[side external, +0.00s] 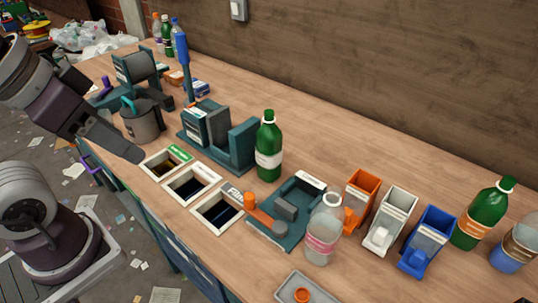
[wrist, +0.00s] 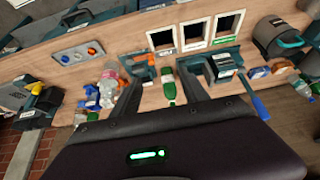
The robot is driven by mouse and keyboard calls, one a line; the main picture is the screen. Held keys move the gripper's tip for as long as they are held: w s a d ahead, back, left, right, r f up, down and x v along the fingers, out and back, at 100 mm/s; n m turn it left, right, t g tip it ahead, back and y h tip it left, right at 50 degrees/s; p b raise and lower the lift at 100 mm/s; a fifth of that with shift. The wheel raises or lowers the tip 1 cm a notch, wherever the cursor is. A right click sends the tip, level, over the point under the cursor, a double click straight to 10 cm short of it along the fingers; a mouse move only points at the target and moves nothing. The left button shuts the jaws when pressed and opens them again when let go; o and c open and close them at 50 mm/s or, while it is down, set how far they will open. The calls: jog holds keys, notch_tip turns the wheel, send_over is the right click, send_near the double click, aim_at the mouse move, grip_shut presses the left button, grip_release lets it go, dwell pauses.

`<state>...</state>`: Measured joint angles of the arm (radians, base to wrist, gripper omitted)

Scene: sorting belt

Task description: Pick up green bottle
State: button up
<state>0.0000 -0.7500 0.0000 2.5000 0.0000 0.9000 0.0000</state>
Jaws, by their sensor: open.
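Another green bottle (side external: 484,217) stands at the right, and a third green bottle (side external: 167,38) stands at the far end. In the wrist view a green bottle (wrist: 169,86) shows between the two fingers of my gripper (wrist: 160,78). The fingers are spread apart and do not appear to hold anything.
Three framed openings, one here (side external: 217,209), line the table's front edge. A clear bottle (side external: 323,232), an orange bin (side external: 362,190), a white bin (side external: 390,222) and a blue bin (side external: 427,242) stand to the right. The dark teal device (side external: 205,127) stands left of the middle bottle. Bare wood lies behind it.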

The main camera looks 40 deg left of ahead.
jog(key=w+r+n+g, duration=0.2)
jog(key=w+r+n, duration=0.35)
jog(key=w, duration=0.55)
jog(key=n+g, duration=0.4)
jog(key=n, duration=1.1)
send_over(269, 111)
jog(key=f, duration=1.1)
jog(key=shift+d+f, duration=0.15)
jog(key=shift+d, duration=0.25)
jog(key=f, duration=0.6)
jog(key=shift+s+a+f, duration=0.1)
jog(key=shift+a+f, duration=0.15)
jog(key=shift+a, duration=0.1)
jog(key=shift+f, duration=0.5)
grip_shut()
